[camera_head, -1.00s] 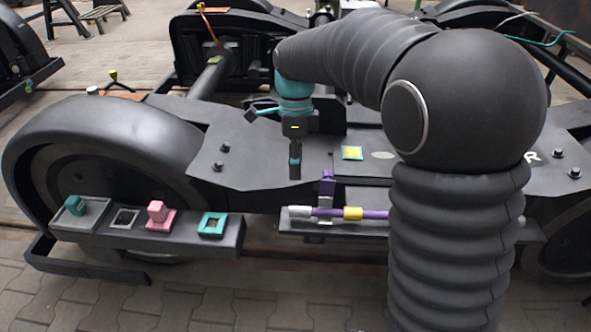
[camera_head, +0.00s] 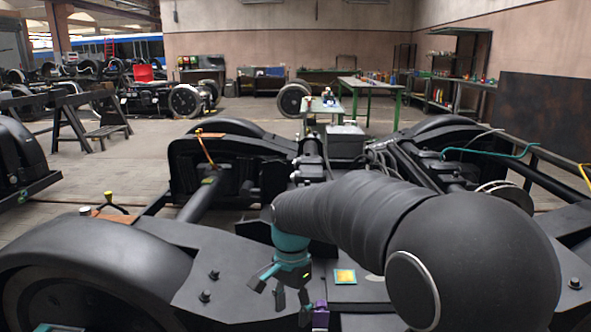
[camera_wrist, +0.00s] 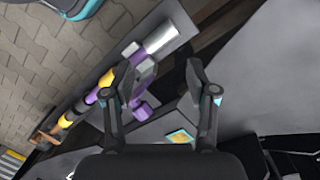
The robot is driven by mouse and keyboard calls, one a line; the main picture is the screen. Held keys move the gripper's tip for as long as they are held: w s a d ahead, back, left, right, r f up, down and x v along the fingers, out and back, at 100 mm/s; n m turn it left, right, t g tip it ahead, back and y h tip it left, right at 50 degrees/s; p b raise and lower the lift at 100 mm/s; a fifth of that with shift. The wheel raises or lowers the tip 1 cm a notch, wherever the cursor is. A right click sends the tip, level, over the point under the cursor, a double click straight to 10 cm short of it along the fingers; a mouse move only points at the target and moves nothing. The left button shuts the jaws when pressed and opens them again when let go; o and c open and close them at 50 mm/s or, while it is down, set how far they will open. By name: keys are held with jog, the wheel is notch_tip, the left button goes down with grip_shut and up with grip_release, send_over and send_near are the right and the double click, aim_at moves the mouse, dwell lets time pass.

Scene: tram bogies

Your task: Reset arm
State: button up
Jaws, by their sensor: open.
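My arm reaches from the right in the head view, with a teal wrist. My gripper (camera_head: 291,301) hangs over the dark bogie frame (camera_head: 235,275). Its fingers are apart and nothing is between them. The wrist view also shows the open fingers (camera_wrist: 160,82). Beyond them in that view lies a purple rod (camera_wrist: 91,98) with a yellow band and a silver end, apart from the fingers. A purple holder (camera_head: 320,314) shows at the bottom of the head view.
A small yellow square with a teal edge (camera_head: 345,276) lies on the frame right of my gripper; the wrist view shows it too (camera_wrist: 179,136). A large dark wheel cover (camera_head: 95,262) stands at left. Green tables (camera_head: 370,88) stand far back.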

jog(key=s+d+r+n+t, duration=0.3)
jog(key=s+d+n, duration=0.1)
jog(key=s+d, duration=0.4)
jog(key=s+d+r+n+t, duration=0.4)
jog(key=s+d, duration=0.4)
jog(key=s, duration=0.3)
jog(key=shift+s+d, duration=0.25)
jog(key=shift+s, duration=0.1)
jog(key=shift+r, duration=0.15)
dwell(0.8)
